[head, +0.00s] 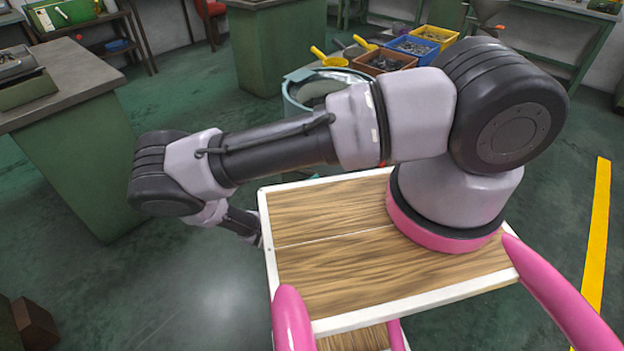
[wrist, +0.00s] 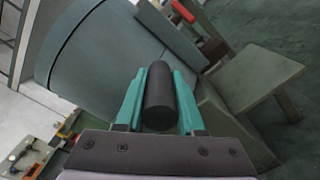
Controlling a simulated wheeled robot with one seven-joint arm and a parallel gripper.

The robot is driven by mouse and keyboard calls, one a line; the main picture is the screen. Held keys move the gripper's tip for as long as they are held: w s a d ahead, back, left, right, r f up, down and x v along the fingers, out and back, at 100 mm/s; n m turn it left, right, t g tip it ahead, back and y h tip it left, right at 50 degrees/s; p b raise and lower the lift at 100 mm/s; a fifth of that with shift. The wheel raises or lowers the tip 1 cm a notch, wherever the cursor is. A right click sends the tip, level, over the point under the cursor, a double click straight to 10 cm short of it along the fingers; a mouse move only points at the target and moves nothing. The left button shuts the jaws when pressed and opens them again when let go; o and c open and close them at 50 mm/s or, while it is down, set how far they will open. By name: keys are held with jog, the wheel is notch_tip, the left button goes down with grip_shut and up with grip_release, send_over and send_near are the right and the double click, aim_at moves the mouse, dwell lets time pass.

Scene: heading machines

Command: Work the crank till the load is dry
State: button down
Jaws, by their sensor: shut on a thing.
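In the wrist view my gripper (wrist: 159,72) has its two teal fingers closed on the sides of a black cylindrical grip (wrist: 159,103), which looks like the crank's handle. Behind it is the curved wall of a large grey-green drum (wrist: 95,50). In the head view a round pale blue-green tub (head: 294,104), perhaps the same drum, stands behind my arm and is largely covered by it. The grey matter inside it is too unclear to name. My gripper and the crank are hidden in the head view.
Blue (head: 410,47), brown (head: 384,62) and yellow (head: 436,36) bins stand behind the tub. A green bench (head: 75,165) stands at left. Open floor (head: 200,270) lies before it.

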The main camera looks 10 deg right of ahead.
jog(key=shift+s+f, duration=0.1)
jog(key=shift+f, duration=0.3)
jog(key=c, duration=0.5)
grip_release()
jog(key=v, duration=1)
jog(key=shift+s+a, duration=0.25)
jog(key=shift+a, duration=0.05)
